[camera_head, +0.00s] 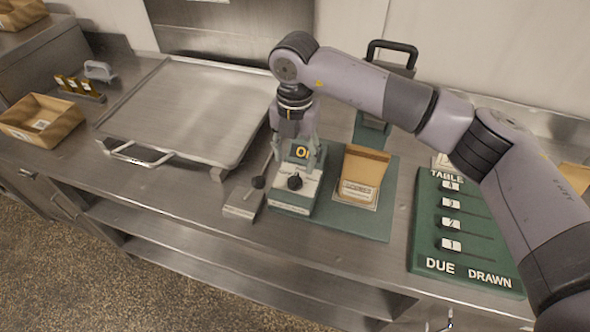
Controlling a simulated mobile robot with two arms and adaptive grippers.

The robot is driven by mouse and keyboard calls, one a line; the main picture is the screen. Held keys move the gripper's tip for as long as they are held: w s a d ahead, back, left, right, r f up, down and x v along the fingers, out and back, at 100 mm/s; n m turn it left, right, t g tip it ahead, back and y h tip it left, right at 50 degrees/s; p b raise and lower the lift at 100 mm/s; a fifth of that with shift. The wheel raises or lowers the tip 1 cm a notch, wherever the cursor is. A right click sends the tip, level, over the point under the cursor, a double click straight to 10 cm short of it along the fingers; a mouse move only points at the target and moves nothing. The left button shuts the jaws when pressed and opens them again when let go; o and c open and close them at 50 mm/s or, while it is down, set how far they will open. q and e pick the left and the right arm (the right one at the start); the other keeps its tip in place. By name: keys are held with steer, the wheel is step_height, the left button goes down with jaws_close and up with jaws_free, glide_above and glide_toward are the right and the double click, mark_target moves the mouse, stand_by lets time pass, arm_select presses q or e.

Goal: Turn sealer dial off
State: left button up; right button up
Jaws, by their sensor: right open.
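The sealer dial (295,182) is a small black knob on the pale front block of the green-based sealer (362,222). My left gripper is not in view.
A black-knobbed lever (258,183) stands just left of the sealer. A brown packet (362,176) lies on the sealer's right. A large metal tray (185,112) fills the left counter. A green board (468,238) with numbered slots lies to the right. An open box (40,122) stands far left.

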mark_target(295, 177)
step_height(295, 177, down, 6)
steer(key=shift+p, duration=0.8)
steer(key=shift+f, duration=0.7)
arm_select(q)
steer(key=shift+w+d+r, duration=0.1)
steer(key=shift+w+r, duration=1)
arm_select(e)
steer(key=c, duration=1.2)
